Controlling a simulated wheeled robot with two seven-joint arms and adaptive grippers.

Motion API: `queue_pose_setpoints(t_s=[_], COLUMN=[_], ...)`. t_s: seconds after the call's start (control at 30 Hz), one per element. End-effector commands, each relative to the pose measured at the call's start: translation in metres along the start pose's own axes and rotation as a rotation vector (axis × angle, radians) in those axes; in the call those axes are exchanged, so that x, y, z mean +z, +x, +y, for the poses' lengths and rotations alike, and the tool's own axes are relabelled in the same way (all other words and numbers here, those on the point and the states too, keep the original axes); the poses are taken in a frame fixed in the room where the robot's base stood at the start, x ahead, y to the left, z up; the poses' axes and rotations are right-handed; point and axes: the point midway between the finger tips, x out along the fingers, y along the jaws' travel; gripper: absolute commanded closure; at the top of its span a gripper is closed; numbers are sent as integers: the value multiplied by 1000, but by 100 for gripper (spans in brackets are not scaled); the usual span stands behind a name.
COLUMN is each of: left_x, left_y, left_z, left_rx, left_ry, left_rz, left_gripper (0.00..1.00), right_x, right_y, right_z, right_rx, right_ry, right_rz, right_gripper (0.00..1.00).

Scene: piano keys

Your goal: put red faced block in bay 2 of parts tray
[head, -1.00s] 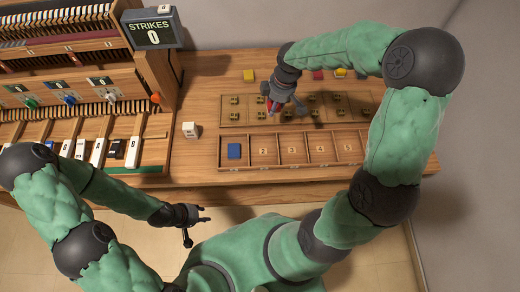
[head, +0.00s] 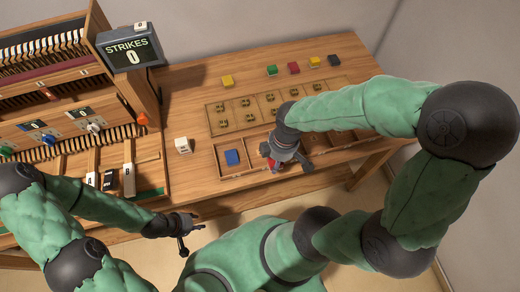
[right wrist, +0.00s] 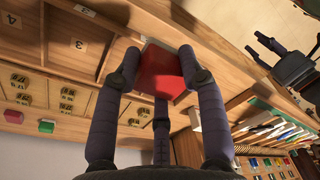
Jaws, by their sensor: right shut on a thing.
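The red faced block (right wrist: 165,75) is held between the fingers of my right gripper (right wrist: 165,85) in the right wrist view. In the head view a bit of red shows at the right gripper (head: 285,162), which is over the parts tray (head: 232,175) just right of the blue block's bay. My left gripper (head: 190,232) is open and empty, in front of the bench.
A blue block (head: 232,157) sits in the tray's leftmost bay. A slotted board (head: 235,108) lies behind the tray, with yellow (head: 228,81), green (head: 271,70) and other blocks beyond. A white block (head: 182,145) stands left of the tray, near the keyboard cabinet (head: 85,105).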

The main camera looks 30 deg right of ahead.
Motion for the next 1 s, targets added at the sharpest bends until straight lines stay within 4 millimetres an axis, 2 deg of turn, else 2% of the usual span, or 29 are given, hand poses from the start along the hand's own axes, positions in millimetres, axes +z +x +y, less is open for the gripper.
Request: queue_pose_setpoints(t_s=[0.03, 0.33, 0.5, 0.63, 0.87, 1.0], left_x=[0, -1, -1, -1, -1, -2], left_y=[5, 19, 29, 33, 35, 42], left_z=[-2, -7, -10, -12, -13, -15], left_rx=[0, 0, 0, 0, 0, 0], left_ry=[0, 0, 0, 0, 0, 0], left_rz=[0, 0, 0, 0, 0, 0], left_gripper=[60, 60, 60, 60, 60, 60], right_x=[-5, -36, -46, -51, -55, -56], right_y=[8, 36, 66, 79, 88, 105], right_z=[9, 62, 83, 94, 102, 106], right_rx=[-3, -2, -3, -1, -1, -3], right_ry=[-1, -1, 0, 0, 0, 0], right_rz=[-2, -1, -2, -1, -1, -2], right_gripper=[100, 100, 100, 100, 100, 100])
